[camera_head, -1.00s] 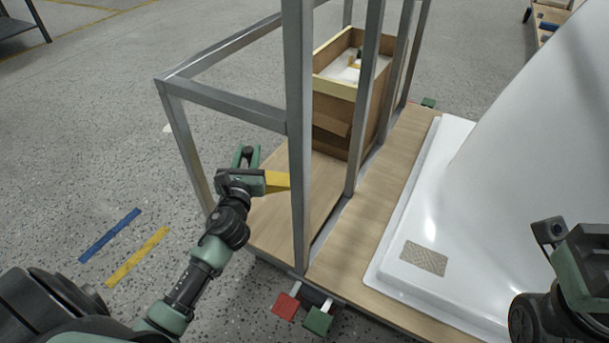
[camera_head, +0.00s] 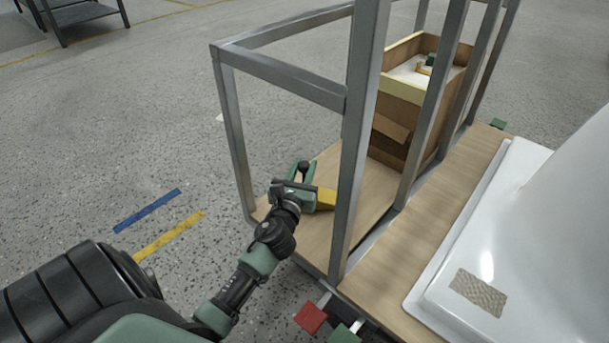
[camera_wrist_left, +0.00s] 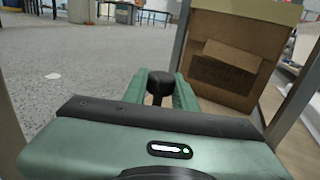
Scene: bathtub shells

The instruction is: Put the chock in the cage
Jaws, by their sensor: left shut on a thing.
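The yellow chock (camera_head: 326,198) is in the jaws of my left gripper (camera_head: 308,192), which is shut on it. In the head view they are seen between the cage's front posts, over the near end of the wooden deck. I cannot tell whether the chock touches the deck. The cage (camera_head: 357,150) is a grey metal frame of posts and rails. In the left wrist view, the gripper's green and black body (camera_wrist_left: 160,130) fills the lower part and the chock is hidden. My right gripper is out of view.
An open cardboard box (camera_head: 408,100) with small items stands further back in the cage. A white shell (camera_head: 540,230) lies on the right of the deck (camera_head: 415,270). Red (camera_head: 310,317) and green tabs stick out at the front.

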